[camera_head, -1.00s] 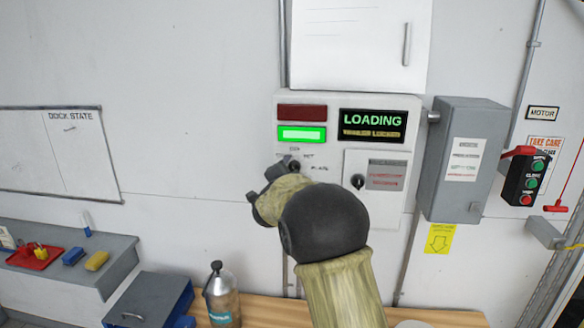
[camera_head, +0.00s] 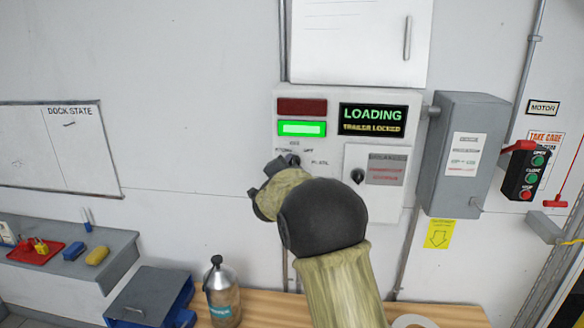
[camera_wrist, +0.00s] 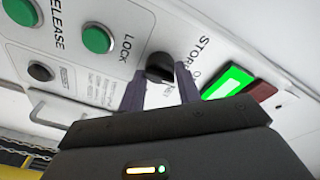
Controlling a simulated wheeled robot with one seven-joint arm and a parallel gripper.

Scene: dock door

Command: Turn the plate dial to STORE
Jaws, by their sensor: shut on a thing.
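The plate dial is a small black knob (camera_head: 293,160) on the white control panel (camera_head: 338,97). In the wrist view the dial (camera_wrist: 160,67) sits between my two dark fingers, beside the word STORE. My gripper (camera_wrist: 161,88) is shut on it. In the head view my gripper (camera_head: 276,172) reaches the dial from below left, and my wrist covers the panel's lower part. The small labels around the dial are hard to read, so I cannot tell which one it points at. The display (camera_head: 373,122) reads LOADING, TRAILER LOCKED.
A green lamp (camera_head: 302,129) is lit under a dark red one (camera_head: 302,107). A second black knob (camera_head: 357,176) is right of my wrist. A grey box (camera_head: 465,150) stands further right. A bottle (camera_head: 221,290) stands on the wooden bench below.

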